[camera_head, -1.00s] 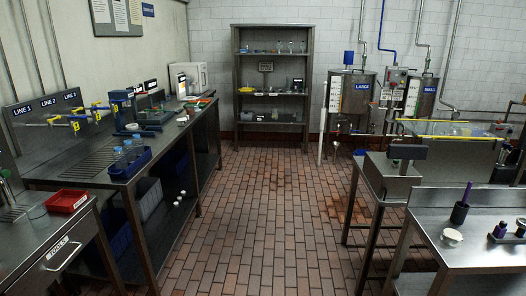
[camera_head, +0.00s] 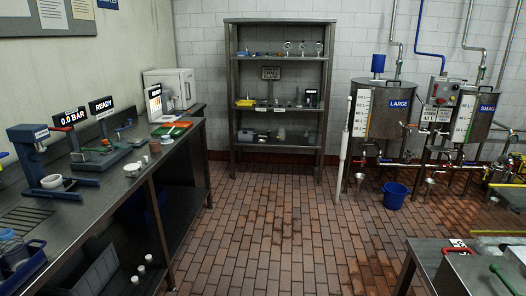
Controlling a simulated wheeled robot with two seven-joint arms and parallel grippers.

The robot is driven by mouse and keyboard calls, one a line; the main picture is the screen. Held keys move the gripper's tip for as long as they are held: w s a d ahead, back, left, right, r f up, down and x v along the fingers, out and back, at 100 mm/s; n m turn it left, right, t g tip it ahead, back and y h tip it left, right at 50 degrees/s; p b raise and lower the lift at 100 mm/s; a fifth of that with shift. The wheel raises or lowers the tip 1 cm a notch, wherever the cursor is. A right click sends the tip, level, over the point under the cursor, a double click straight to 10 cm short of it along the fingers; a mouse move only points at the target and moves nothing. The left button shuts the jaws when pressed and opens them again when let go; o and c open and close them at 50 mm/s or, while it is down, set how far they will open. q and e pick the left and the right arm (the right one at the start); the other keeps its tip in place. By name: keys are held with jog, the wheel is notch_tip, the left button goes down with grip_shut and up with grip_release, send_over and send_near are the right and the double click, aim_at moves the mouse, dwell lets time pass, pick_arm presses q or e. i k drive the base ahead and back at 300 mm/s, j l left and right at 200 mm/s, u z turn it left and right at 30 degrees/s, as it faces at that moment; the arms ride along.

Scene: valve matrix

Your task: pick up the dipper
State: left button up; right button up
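I cannot pick out a dipper with certainty in the head view. A green-handled object (camera_head: 507,279) and a red-handled object (camera_head: 458,249) are on the metal table (camera_head: 428,256) at the lower right, partly cut off by the frame. Small items on the rack are too small to name. Neither of my grippers is in view.
The left bench (camera_head: 95,205) carries a press, gauges and a bottle crate (camera_head: 22,268). A metal shelf rack (camera_head: 232,110) stands at the back. LARGE (camera_head: 395,125) and SMALL tanks stand right, with a blue bucket (camera_head: 395,195) on the floor. The middle brick floor is clear.

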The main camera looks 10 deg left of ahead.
aim_at(166, 139)
jog(key=i+u, duration=0.15)
jog(key=i, duration=0.45)
jog(key=i+u, duration=0.15)
jog(key=i, duration=0.45)
jog(key=i+l+u, duration=0.15)
jog(key=i, duration=0.45)
jog(key=i+l+u, duration=0.15)
jog(key=i, duration=0.45)
jog(key=i+u, duration=0.4)
jog(key=i+l+u, duration=0.25)
jog(key=u, duration=0.15)
jog(key=i+l+u, duration=1)
jog(key=u, duration=0.2)
jog(key=i+l+u, duration=0.1)
jog(key=l+u, duration=0.15)
jog(key=u, duration=0.2)
jog(key=i+l+u, duration=0.1)
jog(key=l+u, duration=0.3)
jog(key=j, duration=0.1)
